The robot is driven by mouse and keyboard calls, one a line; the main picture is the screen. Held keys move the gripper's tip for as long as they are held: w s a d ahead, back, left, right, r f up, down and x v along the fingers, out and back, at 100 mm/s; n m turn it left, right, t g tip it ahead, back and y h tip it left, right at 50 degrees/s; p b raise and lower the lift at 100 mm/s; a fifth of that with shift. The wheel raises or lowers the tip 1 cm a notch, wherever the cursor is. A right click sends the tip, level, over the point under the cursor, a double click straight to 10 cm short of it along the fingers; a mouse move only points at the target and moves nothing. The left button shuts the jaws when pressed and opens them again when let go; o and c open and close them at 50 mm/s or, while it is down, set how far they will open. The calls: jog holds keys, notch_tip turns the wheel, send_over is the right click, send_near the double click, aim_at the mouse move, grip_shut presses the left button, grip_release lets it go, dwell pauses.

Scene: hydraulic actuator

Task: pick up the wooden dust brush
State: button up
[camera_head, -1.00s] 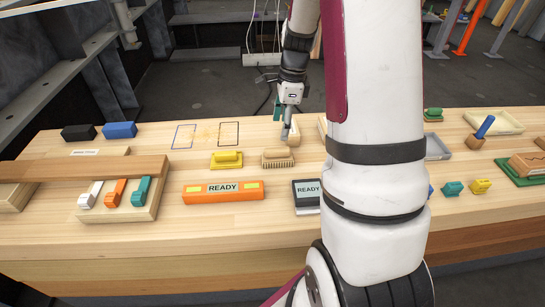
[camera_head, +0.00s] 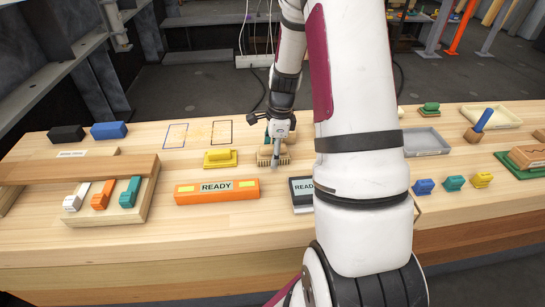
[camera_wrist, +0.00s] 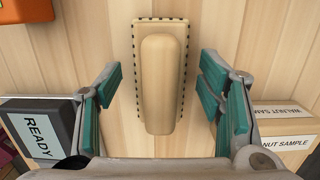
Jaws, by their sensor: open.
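In the wrist view my gripper (camera_wrist: 165,105) is open, with teal finger pads on either side of the handle and a clear gap on both sides.
A yellow brush-like block (camera_head: 220,158) lies left of the brush. A walnut sample box (camera_wrist: 285,125) is close to the right finger. My arm hides part of the bench.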

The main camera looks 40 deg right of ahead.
jog(key=c, duration=1.3)
notch_tip(320, 180, up, 10)
jog(key=p, duration=0.2)
jog(key=shift+p, duration=0.4)
